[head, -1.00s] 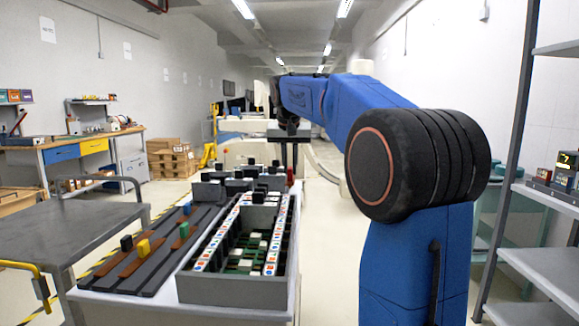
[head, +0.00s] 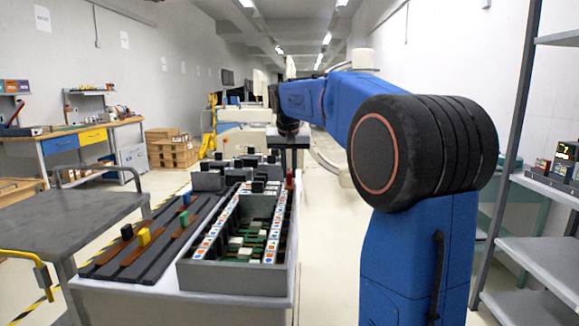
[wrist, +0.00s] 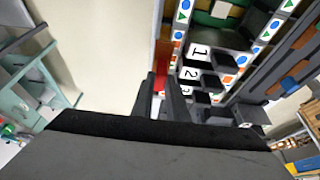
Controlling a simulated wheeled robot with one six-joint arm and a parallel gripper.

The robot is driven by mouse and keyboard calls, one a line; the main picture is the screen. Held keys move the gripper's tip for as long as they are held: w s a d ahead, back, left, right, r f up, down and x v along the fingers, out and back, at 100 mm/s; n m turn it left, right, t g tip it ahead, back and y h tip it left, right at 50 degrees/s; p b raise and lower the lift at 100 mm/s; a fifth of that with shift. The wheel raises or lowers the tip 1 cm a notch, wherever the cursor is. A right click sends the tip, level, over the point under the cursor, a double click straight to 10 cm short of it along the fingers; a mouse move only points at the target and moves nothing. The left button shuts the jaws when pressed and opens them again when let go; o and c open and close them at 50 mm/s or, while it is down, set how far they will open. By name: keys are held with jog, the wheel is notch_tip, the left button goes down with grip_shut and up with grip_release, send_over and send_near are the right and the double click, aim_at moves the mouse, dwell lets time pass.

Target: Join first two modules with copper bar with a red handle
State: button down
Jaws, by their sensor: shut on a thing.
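My gripper (wrist: 161,88) is shut on a red handle (wrist: 160,76), seen between the fingertips in the wrist view. In the head view, the red handle (head: 289,180) shows below my gripper (head: 290,165), at the right edge of the cart. A brown, copper-coloured strip (wrist: 165,52) lies by the handle; I cannot tell whether it is the handle's bar. Modules with white labels 1 (wrist: 199,52) and 2 (wrist: 192,73) are right of the fingers in the wrist view. Bar contact with the modules is hidden.
A grey box (head: 232,277) with green boards and patterned strips stands on the covered cart. Left of it, dark rails (head: 105,268) hold brown bars with black, yellow, green and blue handles. Black blocks stand behind. A shelf (head: 540,255) is right; a grey cart (head: 70,225) is left.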

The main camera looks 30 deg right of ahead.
jog(key=shift+f, duration=2.2)
jog(key=shift+f, duration=0.2)
jog(key=c, duration=1.7)
grip_release()
jog(key=shift+o, duration=0.2)
jog(key=shift+r, duration=0.1)
jog(key=v, duration=1.7)
jog(key=shift+r, duration=0.2)
